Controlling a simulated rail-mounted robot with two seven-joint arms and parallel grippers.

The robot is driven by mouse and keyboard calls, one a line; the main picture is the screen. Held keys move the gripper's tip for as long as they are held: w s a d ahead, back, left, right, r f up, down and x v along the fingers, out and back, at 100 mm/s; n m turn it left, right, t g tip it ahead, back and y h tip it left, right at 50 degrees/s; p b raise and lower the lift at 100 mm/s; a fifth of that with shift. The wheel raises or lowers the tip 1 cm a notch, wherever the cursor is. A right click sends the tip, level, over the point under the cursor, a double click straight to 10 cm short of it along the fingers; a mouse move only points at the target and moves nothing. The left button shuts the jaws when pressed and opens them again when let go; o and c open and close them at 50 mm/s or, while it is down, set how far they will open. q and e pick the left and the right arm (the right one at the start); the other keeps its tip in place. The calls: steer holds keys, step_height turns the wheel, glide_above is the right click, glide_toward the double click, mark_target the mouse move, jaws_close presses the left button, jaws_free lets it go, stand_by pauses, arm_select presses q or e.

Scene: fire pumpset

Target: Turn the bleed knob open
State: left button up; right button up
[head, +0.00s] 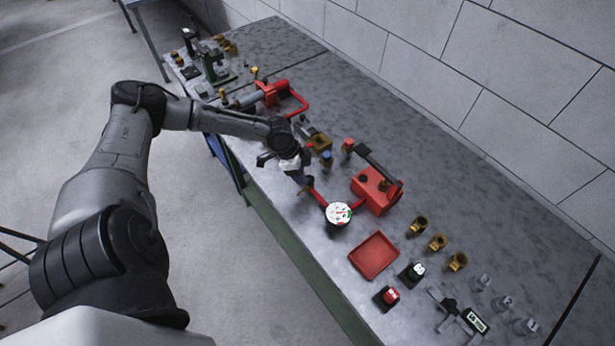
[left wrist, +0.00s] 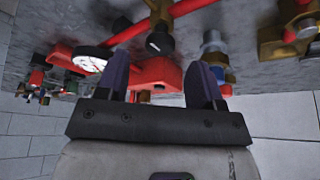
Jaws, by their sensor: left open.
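My left gripper (head: 303,181) is over the front part of the bench, beside the red pipe that leads to the round white gauge (head: 338,213). In the left wrist view its two dark fingers (left wrist: 161,78) stand apart with nothing held between them. A round black knob (left wrist: 159,43) on the red pipe shows beyond the fingertips, roughly between them, and looks apart from them. It may be the bleed knob; no label can be read. In the head view the gripper hides that spot. The gauge also shows in the left wrist view (left wrist: 90,60). My right gripper is not in view.
A red box (head: 376,190) with a black lever stands right of the gripper. Blue-topped (head: 326,158) and red-topped (head: 347,147) fittings are close behind it. A red tray (head: 373,256), push buttons and brass fittings lie farther right. The bench's back strip is clear.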

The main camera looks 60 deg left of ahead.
mark_target(309, 178)
arm_select(q)
steer(key=shift+x, duration=1.8)
steer(key=shift+c, duration=0.2)
